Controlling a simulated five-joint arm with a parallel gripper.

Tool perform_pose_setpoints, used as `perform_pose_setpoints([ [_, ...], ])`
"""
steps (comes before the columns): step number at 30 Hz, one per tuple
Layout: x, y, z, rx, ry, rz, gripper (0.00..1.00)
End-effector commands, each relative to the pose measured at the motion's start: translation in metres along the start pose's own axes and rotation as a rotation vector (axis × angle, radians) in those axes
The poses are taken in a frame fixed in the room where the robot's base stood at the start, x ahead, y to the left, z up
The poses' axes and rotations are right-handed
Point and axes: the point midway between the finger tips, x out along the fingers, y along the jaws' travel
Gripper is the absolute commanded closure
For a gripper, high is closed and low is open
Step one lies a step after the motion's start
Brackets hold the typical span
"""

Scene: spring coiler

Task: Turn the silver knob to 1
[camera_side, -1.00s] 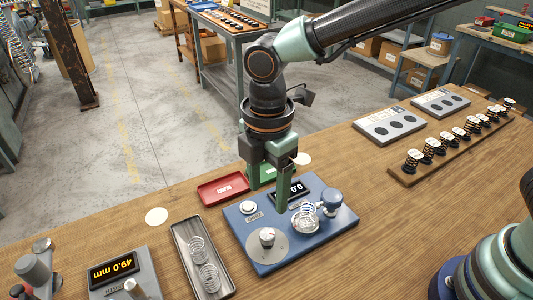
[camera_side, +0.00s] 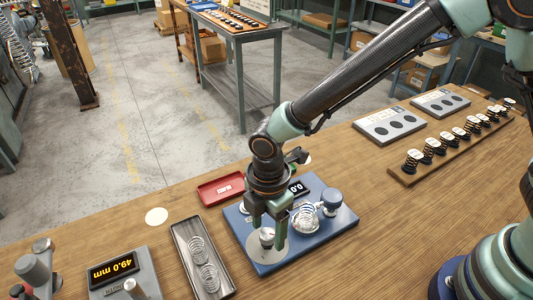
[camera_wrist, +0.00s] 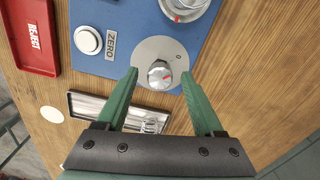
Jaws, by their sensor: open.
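The silver knob (camera_side: 267,237) stands on a round grey dial plate (camera_wrist: 150,50) at the near left corner of the blue coiler base (camera_side: 332,229). A "0" is printed on the dial plate; I cannot make out a 1. My gripper (camera_side: 268,243) is low over the dial, pointing down, with its green fingers apart on either side of the knob. In the wrist view the fingertips (camera_wrist: 160,71) flank the knob, with visible gaps on both sides.
A red reject tray (camera_side: 221,189) is behind.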

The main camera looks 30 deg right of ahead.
Motion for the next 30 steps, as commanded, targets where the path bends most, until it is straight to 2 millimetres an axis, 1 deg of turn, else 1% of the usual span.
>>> perform_pose_setpoints([
  [2,-0.0001,0.0000,0.0000,0.000,0.000,0.000,0.31],
  [3,-0.0001,-0.0001,0.0000,0.000,0.000,0.000,0.38],
  [5,-0.0002,0.0000,0.0000,0.000,0.000,0.000,0.61],
  [6,-0.0003,0.0000,0.0000,0.000,0.000,0.000,0.77],
  [8,-0.0003,0.0000,0.0000,0.000,0.000,0.000,1.00],
  [14,-0.0005,0.0000,0.0000,0.005,0.000,0.000,1.00],
  [20,-0.0006,-0.0001,0.0000,0.054,0.000,0.000,1.00],
  [26,-0.0008,-0.0003,-0.0001,0.177,0.000,0.000,1.00],
  [30,-0.0008,-0.0005,-0.0001,0.298,0.000,0.000,1.00],
])
